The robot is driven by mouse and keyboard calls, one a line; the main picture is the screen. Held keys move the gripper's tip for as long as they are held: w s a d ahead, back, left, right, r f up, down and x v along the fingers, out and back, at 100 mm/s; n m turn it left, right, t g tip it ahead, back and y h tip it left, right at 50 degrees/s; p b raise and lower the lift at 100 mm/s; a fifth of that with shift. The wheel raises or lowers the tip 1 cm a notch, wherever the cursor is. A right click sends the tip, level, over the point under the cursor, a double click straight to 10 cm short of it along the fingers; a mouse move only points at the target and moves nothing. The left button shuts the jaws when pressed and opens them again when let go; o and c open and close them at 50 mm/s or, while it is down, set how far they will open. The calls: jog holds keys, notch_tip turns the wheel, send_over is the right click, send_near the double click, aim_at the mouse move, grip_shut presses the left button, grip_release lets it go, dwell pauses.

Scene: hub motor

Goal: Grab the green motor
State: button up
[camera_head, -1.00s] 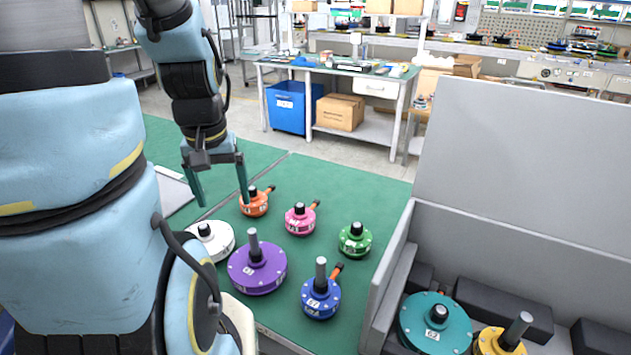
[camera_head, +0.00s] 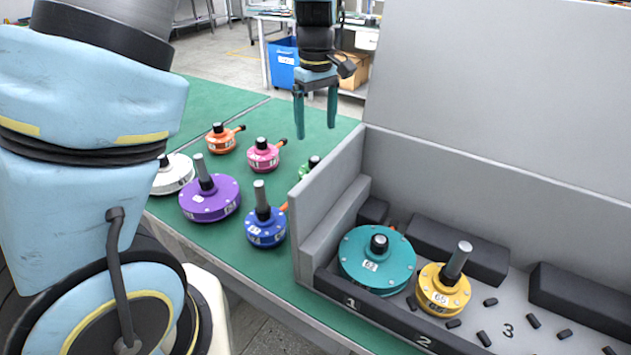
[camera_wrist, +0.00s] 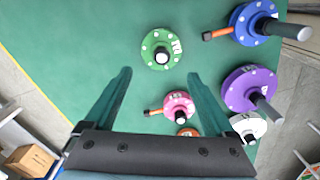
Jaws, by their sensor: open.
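The green motor (camera_head: 309,169) stands on the green table, mostly hidden behind the grey crate wall in the head view. It shows whole in the wrist view (camera_wrist: 153,48), a round green disc with a dark-sided, white-topped hub. My gripper (camera_head: 315,132) points down, open and empty, above the table near the green motor. In the wrist view the open fingers (camera_wrist: 160,82) reach toward the green motor, which lies beyond their tips and roughly centred between them. No finger appears to touch it.
Pink (camera_head: 264,155), orange (camera_head: 221,139), blue (camera_head: 266,232), purple (camera_head: 212,201) and white (camera_head: 172,174) motors stand to the left. The grey crate (camera_head: 325,200) holds a teal motor (camera_head: 360,262) and a yellow motor (camera_head: 440,292). Its high back panel rises at right.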

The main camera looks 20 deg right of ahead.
aim_at(315, 158)
notch_tip(315, 158, down, 10)
jog(key=shift+a+f+p, duration=0.1)
jog(key=shift+a+p, duration=0.05)
jog(key=shift+p, duration=1)
grip_shut()
dwell(0.3)
